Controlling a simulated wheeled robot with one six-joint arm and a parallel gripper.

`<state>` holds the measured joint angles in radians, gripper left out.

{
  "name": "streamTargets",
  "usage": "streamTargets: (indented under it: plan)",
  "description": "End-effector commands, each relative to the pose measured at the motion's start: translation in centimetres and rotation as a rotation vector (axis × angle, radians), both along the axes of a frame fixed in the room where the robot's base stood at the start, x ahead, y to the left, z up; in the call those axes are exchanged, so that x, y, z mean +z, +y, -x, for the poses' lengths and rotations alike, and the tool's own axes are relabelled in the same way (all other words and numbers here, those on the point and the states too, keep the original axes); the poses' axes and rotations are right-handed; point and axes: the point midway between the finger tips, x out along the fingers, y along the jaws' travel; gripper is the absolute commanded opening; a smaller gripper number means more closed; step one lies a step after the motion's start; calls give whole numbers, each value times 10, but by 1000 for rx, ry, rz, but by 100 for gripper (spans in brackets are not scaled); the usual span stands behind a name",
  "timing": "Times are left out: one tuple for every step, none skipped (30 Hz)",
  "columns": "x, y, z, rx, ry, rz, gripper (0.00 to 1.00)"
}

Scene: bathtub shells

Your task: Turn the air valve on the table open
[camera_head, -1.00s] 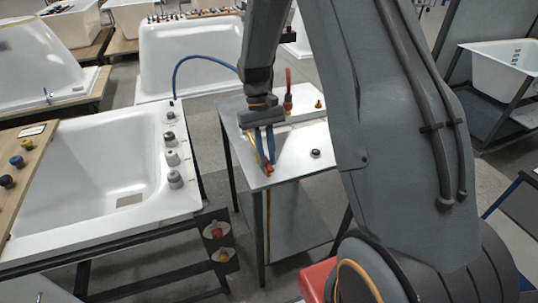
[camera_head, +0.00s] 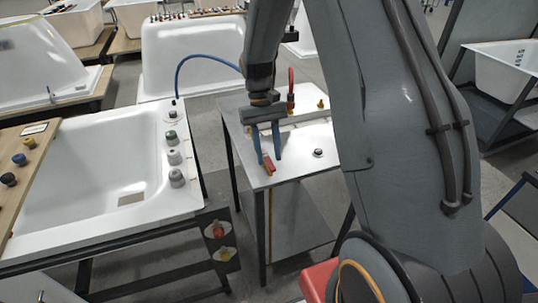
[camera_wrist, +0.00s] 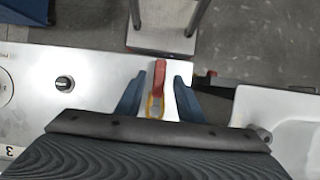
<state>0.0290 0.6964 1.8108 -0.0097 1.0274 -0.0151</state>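The air valve, a small red and yellow piece (camera_head: 268,164), lies near the front left corner of the white table (camera_head: 290,172). In the wrist view its red part (camera_wrist: 159,68) points away from my palm, with a yellow loop nearer the palm. My gripper (camera_head: 269,158) points down over that corner. In the wrist view its two blue fingers (camera_wrist: 159,78) are spread apart on either side of the valve, with visible gaps. I cannot tell the exact height of the fingertips above the table.
A black knob (camera_head: 318,153) sits to the right on the tabletop. A red upright item (camera_head: 291,88) stands toward the back. A white bathtub shell (camera_head: 85,185) with several knobs is to the left, across a narrow gap. A blue hose (camera_head: 205,57) arches behind.

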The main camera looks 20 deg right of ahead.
Motion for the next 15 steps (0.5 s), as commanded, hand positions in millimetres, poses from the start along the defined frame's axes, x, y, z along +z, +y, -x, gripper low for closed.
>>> streamTargets:
  plan:
    - [5, 0, -4, 0, -5, 0, 34]
    - [9, 0, -6, 0, -5, 0, 34]
    - [16, 0, -9, 0, -7, 0, 34]
    - [20, 0, -11, 0, -6, 0, 34]
    - [25, 0, -13, 0, -6, 0, 34]
    - [31, 0, -16, 0, -6, 0, 34]
    - [36, 0, -17, 0, -6, 0, 34]
    - [40, 0, -19, 0, -6, 0, 34]
    - [45, 0, -21, 0, -6, 0, 34]
    - [49, 0, -23, 0, -6, 0, 34]
    - [52, 0, -24, 0, -4, 0, 34]
    - [56, 0, -25, 0, -4, 0, 34]
    - [58, 0, -26, 0, -4, 0, 34]
    - [60, 0, -26, 0, -3, 0, 34]
    - [62, 0, -27, 0, -3, 0, 34]
